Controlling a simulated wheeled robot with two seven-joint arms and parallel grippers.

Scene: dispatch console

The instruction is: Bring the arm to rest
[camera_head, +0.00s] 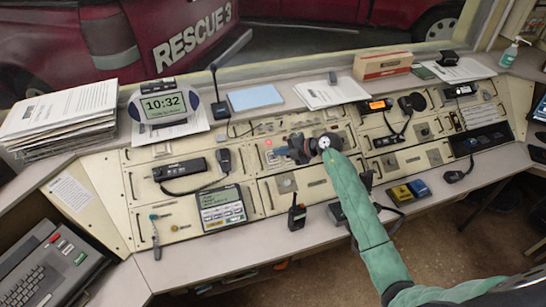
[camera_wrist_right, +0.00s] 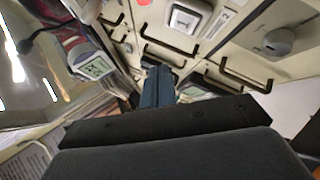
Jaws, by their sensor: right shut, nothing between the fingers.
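My right arm (camera_head: 358,205), in a green sleeve, reaches in from the lower right over the console. My right gripper (camera_head: 283,150) is at its end, over the middle of the cream console panel (camera_head: 285,185), pointing left. In the right wrist view the fingers (camera_wrist_right: 157,84) are together, shut and empty, with panel handles beyond them. I cannot tell the exact gap between the gripper and the panel. The gripper and wrist hide part of the panel's controls. My left gripper is not in view.
A handheld radio (camera_head: 297,213) stands on the front ledge. A display unit (camera_head: 221,208), a corded radio (camera_head: 180,170) and an orange-lit radio (camera_head: 377,106) are on the panel. A clock (camera_head: 163,104) and papers (camera_head: 331,93) line the back shelf. A typewriter-like machine (camera_head: 48,272) sits front left.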

